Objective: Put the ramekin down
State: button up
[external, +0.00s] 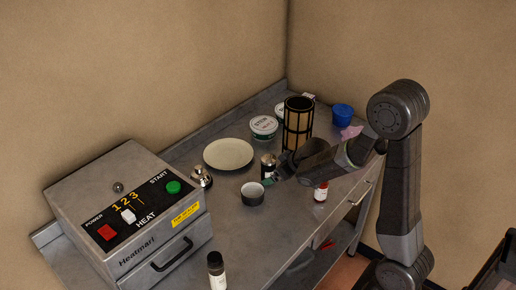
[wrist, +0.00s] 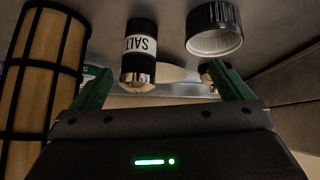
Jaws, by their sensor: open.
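The ramekin (external: 252,198), dark and ribbed outside with a pale inside, stands upright on the grey counter in front of the plate. It also shows in the wrist view (wrist: 214,18) at the top right, beyond the tip of the right-hand finger. My gripper (external: 269,182) is low over the counter, just right of the ramekin. In the wrist view my gripper (wrist: 157,72) has its two green fingers wide apart, with no ramekin held between them. Whether a fingertip touches the ramekin's side is unclear.
A salt shaker (wrist: 139,48) shows between the fingers. It stands close behind my gripper (external: 268,163). A plate (external: 228,154), a metal bell-like item (external: 201,177), a tall caged cylinder (external: 298,124) and a heater box (external: 125,215) surround it. The front counter is clear near a bottle (external: 216,272).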

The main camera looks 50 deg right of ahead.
jog(key=s+a+n+t+y, duration=0.2)
jog(key=s+a+y, duration=0.1)
jog(key=s+a, duration=0.15)
jog(key=b, duration=0.1)
send_near(252, 192)
jog(key=shift+w+a+f, duration=0.15)
jog(key=shift+w+a, duration=0.7)
jog(key=shift+a, duration=0.25)
jog(key=shift+x, duration=2.8)
jog(key=shift+a, duration=0.15)
jog(key=shift+c, duration=0.2)
jog(key=c, duration=1.2)
